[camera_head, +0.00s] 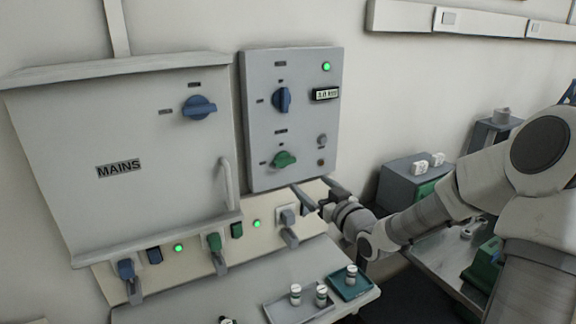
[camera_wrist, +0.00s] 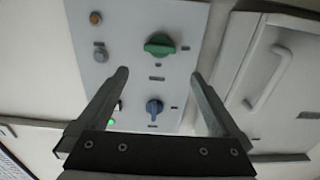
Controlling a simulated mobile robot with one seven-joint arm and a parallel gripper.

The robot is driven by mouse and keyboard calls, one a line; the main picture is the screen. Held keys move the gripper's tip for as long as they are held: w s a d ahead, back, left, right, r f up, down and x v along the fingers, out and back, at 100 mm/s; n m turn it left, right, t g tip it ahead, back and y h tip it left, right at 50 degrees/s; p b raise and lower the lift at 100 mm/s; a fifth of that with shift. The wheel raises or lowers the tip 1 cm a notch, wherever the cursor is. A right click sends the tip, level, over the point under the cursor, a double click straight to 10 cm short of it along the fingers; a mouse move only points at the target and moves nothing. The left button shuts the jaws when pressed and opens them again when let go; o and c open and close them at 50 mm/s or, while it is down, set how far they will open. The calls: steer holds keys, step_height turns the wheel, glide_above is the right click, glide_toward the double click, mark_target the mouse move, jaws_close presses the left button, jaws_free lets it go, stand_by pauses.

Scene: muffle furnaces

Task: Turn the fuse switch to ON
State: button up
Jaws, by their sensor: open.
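A grey control panel (camera_head: 262,130) on the wall has a blue knob (camera_head: 282,99) with its grip upright and a green knob (camera_head: 284,159) below, its grip nearly level. The wrist view shows the panel (camera_wrist: 125,45) inverted, with the green knob (camera_wrist: 159,44) above the blue knob (camera_wrist: 154,107). A MAINS box (camera_head: 150,190) at left carries another blue knob (camera_head: 199,107), its grip nearly level. The knob labels are too small to read, so I cannot tell which is the fuse switch. My gripper (camera_head: 309,183) is open and empty, near the panel's lower edge; its fingers (camera_wrist: 160,75) touch no knob.
A door handle (camera_head: 226,185) projects from the MAINS box. Plugs and sockets line a strip (camera_head: 190,262) below. A shelf (camera_head: 240,295) holds a grey tray (camera_head: 280,312) and a teal tray (camera_head: 340,290) with small cylinders. Grey and green equipment (camera_head: 400,180) stands right.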

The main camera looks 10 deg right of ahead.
mark_target(287, 163)
steer(key=x, duration=1.3)
steer(key=shift+w, duration=0.25)
steer(key=c, duration=1.1)
steer(key=shift+c, duration=0.2)
